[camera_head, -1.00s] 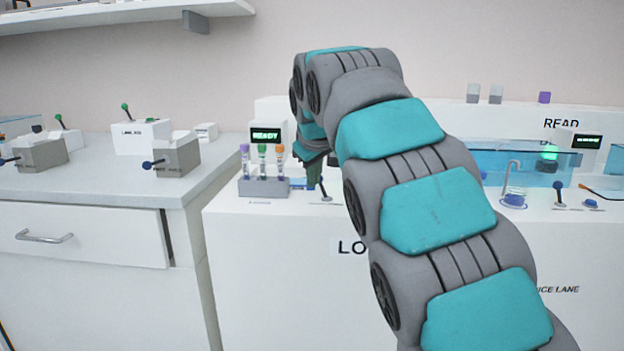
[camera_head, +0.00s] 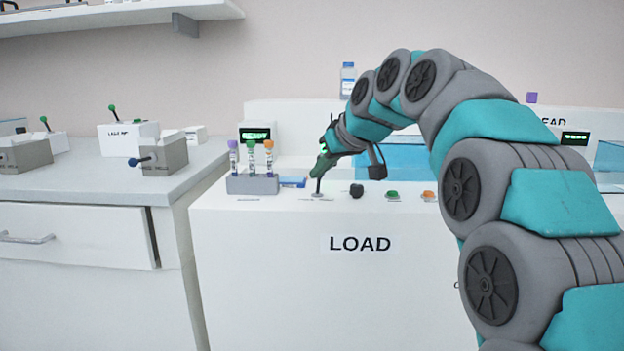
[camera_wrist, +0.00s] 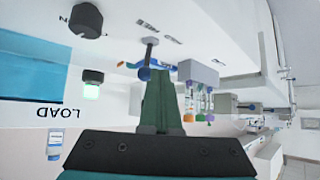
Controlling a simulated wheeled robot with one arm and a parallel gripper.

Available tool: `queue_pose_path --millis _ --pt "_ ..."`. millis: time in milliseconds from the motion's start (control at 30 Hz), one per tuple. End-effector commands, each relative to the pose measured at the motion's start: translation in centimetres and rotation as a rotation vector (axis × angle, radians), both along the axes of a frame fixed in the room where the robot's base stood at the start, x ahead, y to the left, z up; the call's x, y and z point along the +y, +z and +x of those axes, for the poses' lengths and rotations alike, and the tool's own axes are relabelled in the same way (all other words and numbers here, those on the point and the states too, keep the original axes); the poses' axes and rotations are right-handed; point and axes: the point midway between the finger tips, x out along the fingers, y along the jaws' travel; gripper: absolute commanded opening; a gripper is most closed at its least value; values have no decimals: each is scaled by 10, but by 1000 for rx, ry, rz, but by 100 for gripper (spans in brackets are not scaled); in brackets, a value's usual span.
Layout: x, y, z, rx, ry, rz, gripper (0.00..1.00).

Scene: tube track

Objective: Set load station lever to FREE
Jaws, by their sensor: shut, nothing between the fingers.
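The load station lever (camera_head: 317,187) stands on the white counter top above the LOAD label (camera_head: 360,243). It is a thin grey stem on a small round base, and its blue knob (camera_wrist: 144,74) shows in the wrist view. My gripper (camera_head: 321,168) is shut and empty, with its green fingers pointing down at the lever's top. In the wrist view my fingertips (camera_wrist: 158,72) are right beside the knob; I cannot tell whether they touch it. The fingers hide part of the knob in the head view.
A grey rack (camera_head: 252,185) with three capped tubes stands just left of the lever. A black knob (camera_head: 356,190), a green button (camera_head: 393,195) and an orange button (camera_head: 428,195) are to the right. A READY display (camera_head: 255,134) stands behind the rack.

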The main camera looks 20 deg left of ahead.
Motion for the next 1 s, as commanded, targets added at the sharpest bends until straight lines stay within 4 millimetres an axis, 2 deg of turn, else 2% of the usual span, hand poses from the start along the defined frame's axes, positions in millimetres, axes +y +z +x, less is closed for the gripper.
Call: queue_pose_path --millis 233,567,1000 --pt "-10 -5 3 37 1 144 0" --pt "-7 -3 2 34 1 136 0" --pt "5 -10 -1 33 0 135 0"
